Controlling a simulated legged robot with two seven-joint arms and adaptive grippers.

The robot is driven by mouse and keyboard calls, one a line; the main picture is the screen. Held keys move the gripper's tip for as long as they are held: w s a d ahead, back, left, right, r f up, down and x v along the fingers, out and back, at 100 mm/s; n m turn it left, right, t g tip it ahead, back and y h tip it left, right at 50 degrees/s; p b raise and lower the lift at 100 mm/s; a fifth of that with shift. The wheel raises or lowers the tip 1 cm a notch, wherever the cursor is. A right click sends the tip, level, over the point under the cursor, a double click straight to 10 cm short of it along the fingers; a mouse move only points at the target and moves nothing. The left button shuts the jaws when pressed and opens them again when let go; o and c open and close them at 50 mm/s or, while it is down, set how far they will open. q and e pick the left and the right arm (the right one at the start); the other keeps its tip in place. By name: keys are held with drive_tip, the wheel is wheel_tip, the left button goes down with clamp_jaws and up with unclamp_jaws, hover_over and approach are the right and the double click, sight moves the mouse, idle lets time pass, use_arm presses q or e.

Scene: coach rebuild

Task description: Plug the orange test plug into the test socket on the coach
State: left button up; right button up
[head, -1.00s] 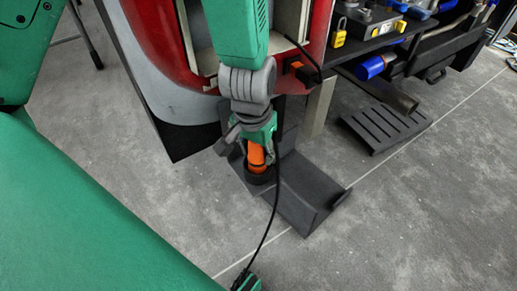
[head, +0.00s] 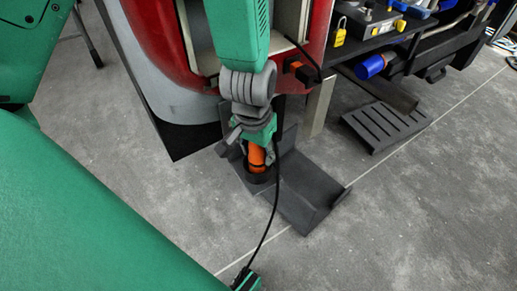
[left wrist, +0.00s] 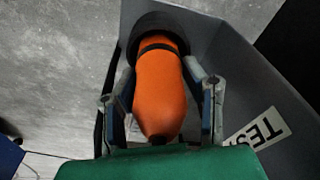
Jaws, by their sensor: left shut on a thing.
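My left gripper (head: 258,148) is shut around the orange test plug (head: 257,157), which points down at the grey angled bracket. In the left wrist view the orange plug (left wrist: 160,92) lies between the two fingers (left wrist: 161,95), with a dark band near its far end. That end meets a thick black ring (left wrist: 160,24) on the bracket, which I take for the test socket; the ring also shows in the head view (head: 260,176). How deep the plug sits is hidden. A "TEST" label (left wrist: 258,129) is on the bracket. My right gripper is out of view.
The grey bracket (head: 305,190) stands low beside the red and grey coach end (head: 160,60). A black cable (head: 268,228) hangs beside the plug. A slotted dark step (head: 386,127) and a shelf with tools are to the right. Open floor lies in front.

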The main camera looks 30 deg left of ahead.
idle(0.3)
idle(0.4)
use_arm(q)
drive_tip(key=shift+p, duration=0.35)
idle(0.6)
drive_tip(key=shift+p, duration=0.4)
drive_tip(key=shift+f+b, duration=0.3)
drive_tip(key=shift+f, duration=0.25)
drive_tip(key=o, duration=1.1)
drive_tip(key=shift+s, duration=0.1)
